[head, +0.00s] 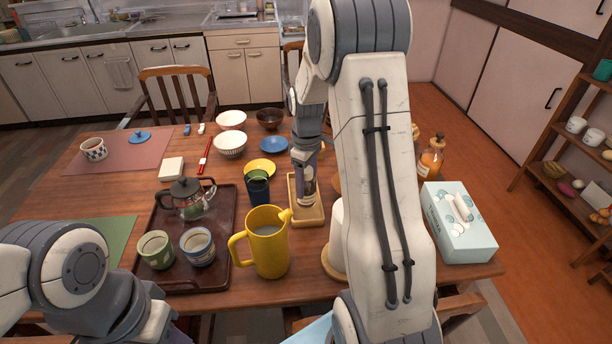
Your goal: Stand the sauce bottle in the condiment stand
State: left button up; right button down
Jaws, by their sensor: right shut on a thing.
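The condiment stand (318,219) is a shallow, light wooden tray near the middle of the table. My right gripper (306,176) points down over it and is shut on a small, dark bottle with a pale band, which I take for the sauce bottle (309,192). The gripper and wrist hide most of the bottle. It looks upright, within the stand's outline; I cannot tell whether its base touches the stand. My left arm shows at the lower left, but its gripper is not in view.
A yellow jug (267,250) and a dark blue cup (259,190) stand close left of the stand. A brown tray (215,278) holds a teapot and two cups. Orange bottles (431,160) and a tissue box (458,235) are at the right. My right arm hides the table between.

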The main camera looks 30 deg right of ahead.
aim_at(307, 193)
jog(key=shift+f, duration=1.95)
jog(key=shift+f, duration=0.1)
jog(key=shift+c, duration=0.3)
grip_release()
